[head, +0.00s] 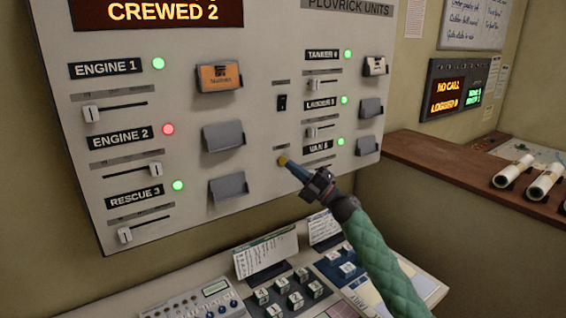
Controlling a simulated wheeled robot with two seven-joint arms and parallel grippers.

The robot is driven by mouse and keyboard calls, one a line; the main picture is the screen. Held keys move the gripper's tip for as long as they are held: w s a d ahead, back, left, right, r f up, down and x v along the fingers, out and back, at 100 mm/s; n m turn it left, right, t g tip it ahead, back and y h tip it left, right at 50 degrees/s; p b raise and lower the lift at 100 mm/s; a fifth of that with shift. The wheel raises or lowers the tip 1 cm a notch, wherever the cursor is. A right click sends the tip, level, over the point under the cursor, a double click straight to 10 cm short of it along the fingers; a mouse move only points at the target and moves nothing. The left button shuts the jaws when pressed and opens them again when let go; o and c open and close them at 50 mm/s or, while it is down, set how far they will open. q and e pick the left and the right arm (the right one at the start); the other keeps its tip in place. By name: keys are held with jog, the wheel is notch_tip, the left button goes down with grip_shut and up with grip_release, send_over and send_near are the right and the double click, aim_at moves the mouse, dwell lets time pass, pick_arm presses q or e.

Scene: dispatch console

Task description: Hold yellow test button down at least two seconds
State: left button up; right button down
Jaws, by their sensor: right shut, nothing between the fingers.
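The yellow test button (283,160) is on the upright grey panel (262,38), low between the two columns of unit labels, and only part of it shows. My right gripper (292,168) is shut and empty, its fingertips at the button and partly covering it. In this view the tips look to be touching it, but I cannot tell whether the button is pressed in. My left gripper is not in view.
A black rocker switch (282,102) sits just above the button. Sliders, card holders and lamps surround it; Engine 2's lamp (168,129) is red. A sloped desk console (190,298) with keys lies below. A brown shelf (440,165) holds white rolls at right.

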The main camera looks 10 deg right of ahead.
jog(key=shift+s+d, duration=0.25)
jog(key=shift+s, duration=0.5)
jog(key=shift+s+d, duration=0.3)
jog(key=shift+s, duration=0.4)
jog(key=shift+s+d, duration=0.25)
jog(key=shift+s, duration=0.5)
